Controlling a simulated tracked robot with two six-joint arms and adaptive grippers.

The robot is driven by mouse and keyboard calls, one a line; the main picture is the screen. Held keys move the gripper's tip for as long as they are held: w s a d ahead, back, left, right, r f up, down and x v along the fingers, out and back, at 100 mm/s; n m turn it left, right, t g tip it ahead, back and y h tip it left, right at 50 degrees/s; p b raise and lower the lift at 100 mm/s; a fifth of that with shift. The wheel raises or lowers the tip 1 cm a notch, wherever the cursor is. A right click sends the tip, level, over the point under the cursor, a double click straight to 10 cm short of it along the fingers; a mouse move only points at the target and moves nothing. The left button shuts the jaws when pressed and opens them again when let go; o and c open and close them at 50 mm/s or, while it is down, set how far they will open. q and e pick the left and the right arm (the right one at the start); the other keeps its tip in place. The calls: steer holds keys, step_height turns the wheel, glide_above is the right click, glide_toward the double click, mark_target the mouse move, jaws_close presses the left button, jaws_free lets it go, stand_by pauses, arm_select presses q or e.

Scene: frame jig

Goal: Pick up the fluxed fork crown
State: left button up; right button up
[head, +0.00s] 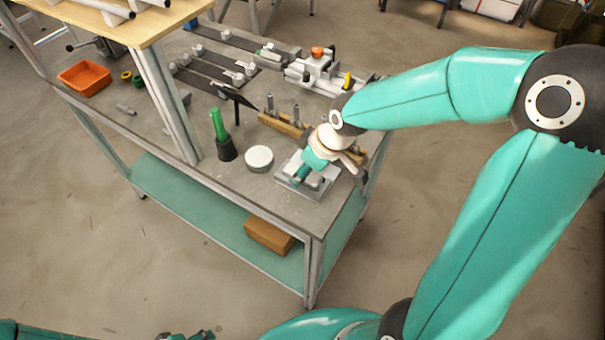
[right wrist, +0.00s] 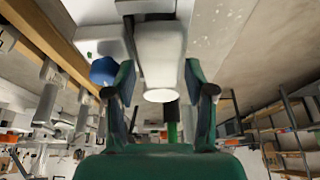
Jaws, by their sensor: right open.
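A grey metal piece that looks like the fork crown (head: 314,182) sits on a grey plate (head: 293,186) near the table's front right corner. My right gripper (head: 303,174) is over the plate and partly hides the piece. In the right wrist view, a pale tubular part (right wrist: 160,55), apparently the crown's, lies between the two fingers of my right gripper (right wrist: 162,88). The fingers are open; contact is not clear. Flux on the piece is too small to make out. My left gripper (head: 186,336) shows only in part at the bottom edge, its jaws unclear.
A white round tin (head: 259,158) and a green bottle in a dark holder (head: 226,148) stand left of the plate. Wooden blocks with upright tools (head: 283,124) stand behind it. An orange bin (head: 85,78) is at the far left.

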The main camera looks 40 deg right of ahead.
steer(key=shift+w+a+f, duration=0.1)
steer(key=shift+w+f, duration=0.05)
steer(key=shift+f, duration=0.35)
jaws_close()
steer(key=shift+r, duration=0.15)
